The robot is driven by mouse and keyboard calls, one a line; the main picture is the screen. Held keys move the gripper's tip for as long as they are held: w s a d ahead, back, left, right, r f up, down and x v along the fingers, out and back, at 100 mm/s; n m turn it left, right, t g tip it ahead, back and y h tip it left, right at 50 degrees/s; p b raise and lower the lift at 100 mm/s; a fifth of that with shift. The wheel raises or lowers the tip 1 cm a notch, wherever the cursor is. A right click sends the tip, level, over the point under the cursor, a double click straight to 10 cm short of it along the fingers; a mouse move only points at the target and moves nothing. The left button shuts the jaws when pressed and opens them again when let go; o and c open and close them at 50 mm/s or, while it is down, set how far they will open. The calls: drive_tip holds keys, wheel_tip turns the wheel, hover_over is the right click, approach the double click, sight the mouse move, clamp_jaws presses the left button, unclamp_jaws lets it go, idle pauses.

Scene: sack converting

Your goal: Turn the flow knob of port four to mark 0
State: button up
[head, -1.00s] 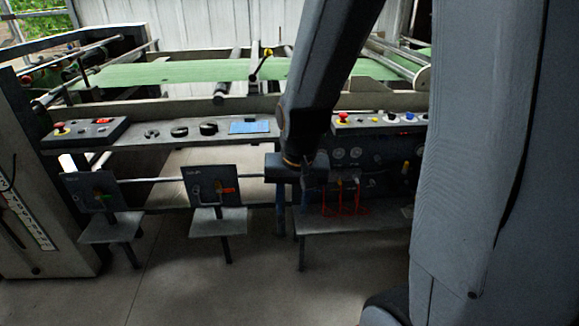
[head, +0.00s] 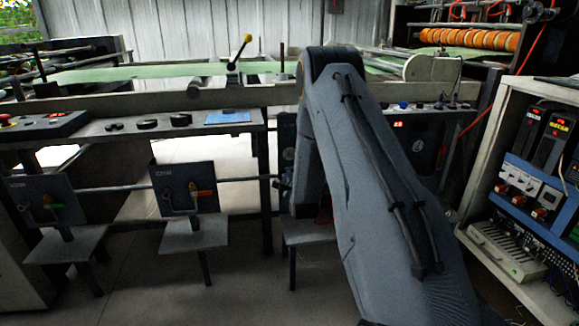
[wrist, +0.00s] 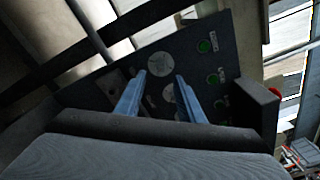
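My gripper (wrist: 160,75) shows in the wrist view with its two blue-grey fingers apart and nothing between them. Beyond the fingers is a dark panel (wrist: 185,47) with pale round dials (wrist: 160,64) and several green round buttons or lights (wrist: 204,46). The fingertips overlap the panel in the picture; I cannot tell whether they touch it. In the head view my arm covers the gripper and most of the dark panel. I cannot make out port four, its flow knob or any mark in either view.
In the head view, two small stands with dark plates (head: 183,188) are left of my arm. A shelf with a blue pad (head: 228,117) runs behind them. An open electrical cabinet (head: 540,170) stands close on the right. Floor shows at the lower left.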

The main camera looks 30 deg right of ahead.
sight(291, 156)
drive_tip(key=shift+b+x, duration=0.75)
drive_tip(key=shift+x, duration=3.2)
drive_tip(key=shift+s+d+r, duration=0.1)
clamp_jaws()
